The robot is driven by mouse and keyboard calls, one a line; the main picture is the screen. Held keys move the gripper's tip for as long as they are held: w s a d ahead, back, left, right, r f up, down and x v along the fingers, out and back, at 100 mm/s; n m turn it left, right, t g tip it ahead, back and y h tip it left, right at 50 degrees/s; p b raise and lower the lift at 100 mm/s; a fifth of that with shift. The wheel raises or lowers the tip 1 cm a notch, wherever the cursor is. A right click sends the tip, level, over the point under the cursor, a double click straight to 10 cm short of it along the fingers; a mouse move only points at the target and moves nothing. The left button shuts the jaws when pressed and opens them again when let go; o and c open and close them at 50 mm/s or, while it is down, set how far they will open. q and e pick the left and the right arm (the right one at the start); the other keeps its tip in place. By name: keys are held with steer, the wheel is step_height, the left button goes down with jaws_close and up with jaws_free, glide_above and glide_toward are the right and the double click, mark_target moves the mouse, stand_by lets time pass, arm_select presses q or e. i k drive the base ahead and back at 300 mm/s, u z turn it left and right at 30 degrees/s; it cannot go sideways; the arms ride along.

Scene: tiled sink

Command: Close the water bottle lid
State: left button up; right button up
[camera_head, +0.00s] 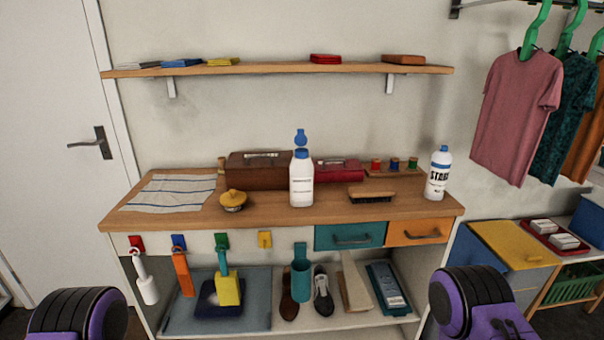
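A white bottle (301,184) stands upright near the middle of the wooden counter. It has a blue top, and its round blue lid (300,137) is flipped up above the neck, so it stands open. Neither of my grippers is in view. Only purple and black parts of my arms show at the lower left and lower right corners, well apart from the bottle.
A brown box (258,168) and a red box (338,172) stand behind the bottle. A striped cloth (168,192) lies at the left. A shelf (280,68) hangs above.

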mark_target(301, 140)
steer(key=u, duration=1.3)
steer(key=k, duration=0.35)
steer(key=z, duration=1.3)
